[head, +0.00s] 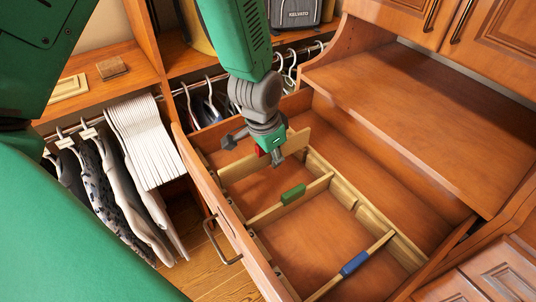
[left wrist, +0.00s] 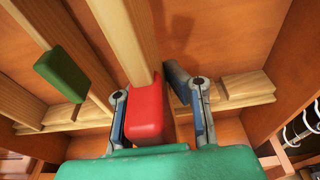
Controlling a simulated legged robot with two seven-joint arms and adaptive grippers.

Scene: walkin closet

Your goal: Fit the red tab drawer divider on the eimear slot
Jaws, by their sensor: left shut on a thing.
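The red tab drawer divider (head: 238,166) is a light wooden board lying across the far part of the open drawer. Its red tab (left wrist: 147,112) is between my left gripper's fingers (left wrist: 160,112), and its board runs away upward in the left wrist view. In the head view my left gripper (head: 268,152) reaches down over the drawer and is shut on this divider, covering most of the tab. Slotted wooden rails (head: 348,193) line the drawer. No label shows which slot is eimear, and I cannot tell whether the divider's ends are seated. My right gripper is out of view.
A green tab divider (head: 293,194) and a blue tab divider (head: 354,263) stand across the drawer nearer the front of the picture. The drawer front (head: 222,208) borders the left. A wooden shelf (head: 430,110) overhangs the right. Clothes hang at left.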

